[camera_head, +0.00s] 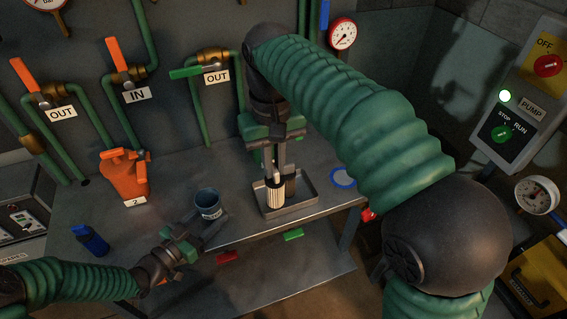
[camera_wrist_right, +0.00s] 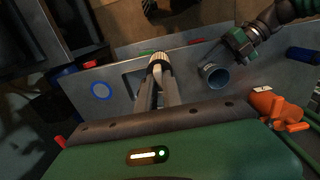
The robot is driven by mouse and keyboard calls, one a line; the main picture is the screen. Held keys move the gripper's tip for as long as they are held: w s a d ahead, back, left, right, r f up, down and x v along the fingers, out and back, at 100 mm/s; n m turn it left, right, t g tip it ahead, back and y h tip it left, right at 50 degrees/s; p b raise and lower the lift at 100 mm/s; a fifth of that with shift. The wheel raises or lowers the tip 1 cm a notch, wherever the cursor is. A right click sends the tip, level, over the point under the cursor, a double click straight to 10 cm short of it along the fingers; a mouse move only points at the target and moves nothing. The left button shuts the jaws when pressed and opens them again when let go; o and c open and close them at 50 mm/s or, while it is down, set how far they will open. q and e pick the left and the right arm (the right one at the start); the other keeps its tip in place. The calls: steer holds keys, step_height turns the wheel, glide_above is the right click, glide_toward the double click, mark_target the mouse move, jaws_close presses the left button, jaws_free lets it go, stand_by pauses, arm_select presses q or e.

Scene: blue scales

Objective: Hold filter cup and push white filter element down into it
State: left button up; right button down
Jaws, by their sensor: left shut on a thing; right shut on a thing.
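The filter cup (camera_head: 208,201), a dark grey-blue cup with a label, stands upright and open-topped near the front edge of the metal bench. My left gripper (camera_head: 206,226) is shut on its near side. In the right wrist view the cup (camera_wrist_right: 211,77) shows its open mouth, with my left gripper beside it. The white filter element (camera_head: 275,196), pleated and upright, is between the fingertips of my right gripper (camera_head: 277,178), which is shut on it. The element is over the metal tray, right of the cup and apart from it. It also shows in the right wrist view (camera_wrist_right: 157,62).
The shallow metal tray (camera_head: 307,186) lies on the bench. A blue ring (camera_head: 342,179) lies right of it. An orange jug (camera_head: 124,177) stands behind left, and a blue bottle (camera_head: 90,240) lies at left. Valves and pipes line the back wall. Bench between cup and tray is clear.

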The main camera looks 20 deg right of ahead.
glide_above(211, 209)
steer(key=w, duration=0.3)
steer(key=shift+f, duration=0.75)
steer(key=shift+w+a, duration=0.1)
steer(key=shift+a, duration=0.05)
stand_by(0.8)
steer(key=shift+f, duration=0.15)
steer(key=shift+f, duration=1.35)
steer(key=shift+f, duration=2)
steer(key=shift+f, duration=1.75)
